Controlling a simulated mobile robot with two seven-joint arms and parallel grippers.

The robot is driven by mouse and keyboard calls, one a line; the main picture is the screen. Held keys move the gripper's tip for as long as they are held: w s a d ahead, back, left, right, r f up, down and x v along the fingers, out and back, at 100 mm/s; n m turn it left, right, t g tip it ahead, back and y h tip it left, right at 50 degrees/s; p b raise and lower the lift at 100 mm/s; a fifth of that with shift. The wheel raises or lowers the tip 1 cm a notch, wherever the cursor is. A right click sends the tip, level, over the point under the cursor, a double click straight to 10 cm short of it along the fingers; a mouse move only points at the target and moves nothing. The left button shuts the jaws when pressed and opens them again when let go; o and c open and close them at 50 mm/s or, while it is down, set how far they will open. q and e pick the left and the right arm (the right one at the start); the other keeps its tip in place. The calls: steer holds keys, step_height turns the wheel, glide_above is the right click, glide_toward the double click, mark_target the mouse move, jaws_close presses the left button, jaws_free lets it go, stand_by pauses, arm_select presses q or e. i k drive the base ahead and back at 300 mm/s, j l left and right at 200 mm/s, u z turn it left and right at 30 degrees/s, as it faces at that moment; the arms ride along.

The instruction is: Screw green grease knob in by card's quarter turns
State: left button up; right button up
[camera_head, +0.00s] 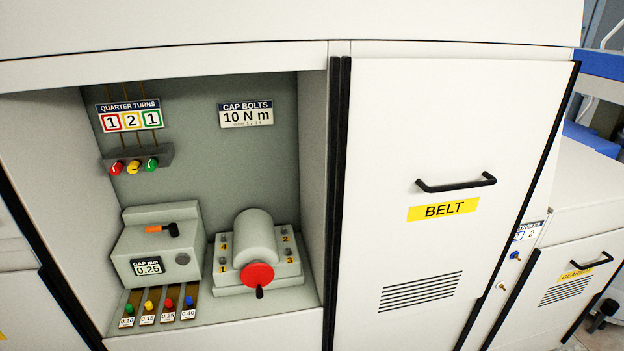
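The green grease knob (151,164) is at the right end of a dark block (138,158) on the bay's back wall. A yellow knob (133,167) and a red knob (117,168) are to its left. The quarter turns card (130,116) above reads 1 in red, 2 in yellow and 1 in green. Thin brown lines run up behind the card from the block. How deep the green knob sits cannot be told. Neither of my grippers is in view.
Below stand a gap box (150,255) marked 0.25, several colour-knobbed gauges (148,306) and a cylinder unit with a red handwheel (258,274). A cap bolts card (246,115) reads 10 N m. The closed BELT door (440,190) bounds the bay on the right.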

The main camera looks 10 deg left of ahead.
mark_target(150, 166)
steer(key=u, duration=1.25)
